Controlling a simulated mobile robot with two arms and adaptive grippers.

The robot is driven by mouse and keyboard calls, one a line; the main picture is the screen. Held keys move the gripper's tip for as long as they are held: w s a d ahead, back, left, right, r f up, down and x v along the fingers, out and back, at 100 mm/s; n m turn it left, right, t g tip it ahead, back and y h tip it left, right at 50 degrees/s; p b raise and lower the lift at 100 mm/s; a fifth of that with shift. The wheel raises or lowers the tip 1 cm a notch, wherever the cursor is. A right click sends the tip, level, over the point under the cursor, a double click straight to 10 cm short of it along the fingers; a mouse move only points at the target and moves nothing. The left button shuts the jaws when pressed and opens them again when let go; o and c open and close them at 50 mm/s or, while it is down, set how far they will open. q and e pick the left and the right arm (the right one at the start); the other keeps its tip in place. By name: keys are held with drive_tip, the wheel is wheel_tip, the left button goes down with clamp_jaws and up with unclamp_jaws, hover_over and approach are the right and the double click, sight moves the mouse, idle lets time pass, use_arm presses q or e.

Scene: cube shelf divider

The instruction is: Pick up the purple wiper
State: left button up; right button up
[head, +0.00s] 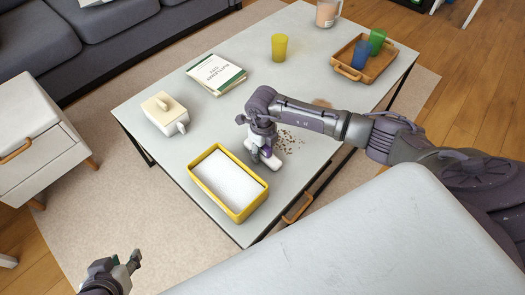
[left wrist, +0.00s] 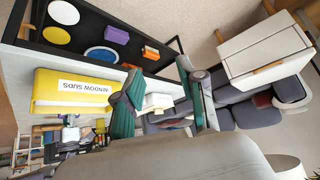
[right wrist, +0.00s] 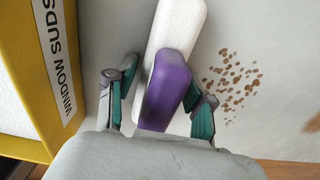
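The purple wiper (right wrist: 172,82) has a purple handle on a long white pad and lies on the table beside the yellow box. In the head view its white end (head: 272,162) shows below my right gripper (head: 262,150), which hides much of the rest. In the right wrist view my right gripper (right wrist: 160,88) is open, with one finger on each side of the purple handle. A gap shows at the left finger; the right finger is very near the handle, and contact is unclear. My left gripper (head: 130,262) is open and empty, off the table; it also shows in the left wrist view (left wrist: 165,95).
A yellow box (head: 238,213) labelled "WINDOW SUDS" stands close left of the wiper. Brown spots (right wrist: 230,82) lie to its right. A butter dish (head: 165,112), book (head: 215,73), yellow cup (head: 279,47) and wooden tray (head: 385,65) stand farther back.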

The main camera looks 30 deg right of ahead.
clamp_jaws()
drive_tip(key=shift+r, duration=0.1)
